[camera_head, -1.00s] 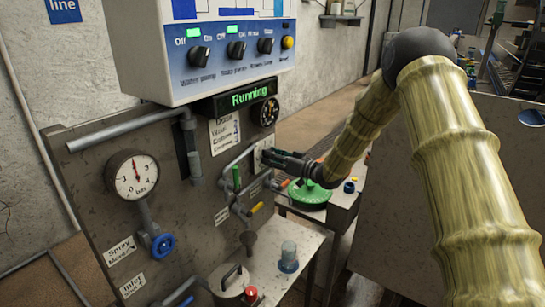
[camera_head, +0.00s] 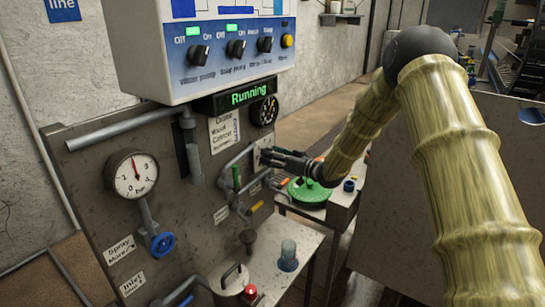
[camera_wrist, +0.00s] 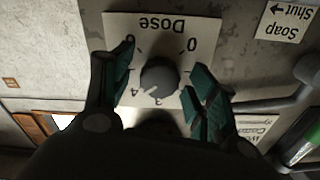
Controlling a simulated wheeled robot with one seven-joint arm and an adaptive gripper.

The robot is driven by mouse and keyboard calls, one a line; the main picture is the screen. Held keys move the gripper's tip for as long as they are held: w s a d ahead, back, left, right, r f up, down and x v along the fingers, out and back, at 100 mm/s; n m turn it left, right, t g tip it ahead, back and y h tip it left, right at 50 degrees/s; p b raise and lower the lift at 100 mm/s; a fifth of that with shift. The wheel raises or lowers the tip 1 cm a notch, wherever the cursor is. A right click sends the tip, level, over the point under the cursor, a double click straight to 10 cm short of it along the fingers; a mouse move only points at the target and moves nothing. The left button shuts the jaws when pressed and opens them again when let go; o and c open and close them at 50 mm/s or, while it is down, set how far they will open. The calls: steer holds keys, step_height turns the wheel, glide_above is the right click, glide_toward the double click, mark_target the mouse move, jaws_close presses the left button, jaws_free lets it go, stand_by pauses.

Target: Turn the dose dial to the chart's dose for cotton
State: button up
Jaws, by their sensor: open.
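The dose dial (camera_wrist: 160,78) is a round dark grey knob on a pale plate marked "Dose" (camera_wrist: 178,28), which appears upside down in the wrist view. A light mark on the knob's lower left points near the 3 and 4; the exact setting is unclear. My gripper (camera_wrist: 165,70) is open, with one teal-padded finger on each side of the knob and small gaps visible. In the head view my gripper (camera_head: 268,158) is at the panel, hiding the knob. The chart (camera_head: 224,131) lists wool and cotton; its dose figures are too small to read.
A "Running" display (camera_head: 249,96) and black gauge (camera_head: 264,111) sit above the gripper. Grey pipes and a green-handled valve (camera_head: 236,178) are close by. A "Soap Shut" label (camera_wrist: 285,20) is beside the dial plate. A green round object (camera_head: 310,191) rests on the bench.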

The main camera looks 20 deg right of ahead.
steer(key=v, duration=1.2)
steer(key=shift+w, duration=0.1)
steer(key=p+v, duration=0.2)
steer(key=v, duration=0.7)
steer(key=shift+f, duration=0.1)
stand_by(0.4)
